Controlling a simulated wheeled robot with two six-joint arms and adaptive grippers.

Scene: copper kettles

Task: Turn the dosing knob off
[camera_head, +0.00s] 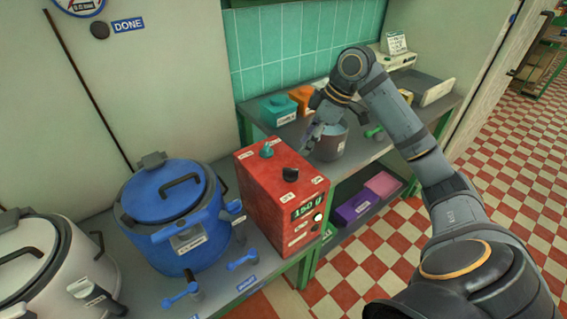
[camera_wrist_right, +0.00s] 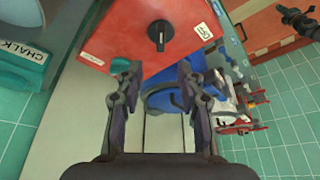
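The red dosing box (camera_head: 262,195) stands on the counter with a display reading 150 g. A smaller teal knob (camera_head: 267,150) is also on the box top. My right gripper (camera_head: 308,146) is beside and above the box, apart from the black knob. In its wrist view the gripper (camera_wrist_right: 154,75) is open, with nothing between the fingers. My left gripper is not in view.
A blue lidded kettle (camera_head: 170,235) stands left of the box, and a white kettle (camera_head: 45,265) farther left. A grey pot (camera_head: 330,142) stands close to my right gripper. Teal (camera_head: 279,107) and orange containers line the back shelf. The checkered floor at right is open.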

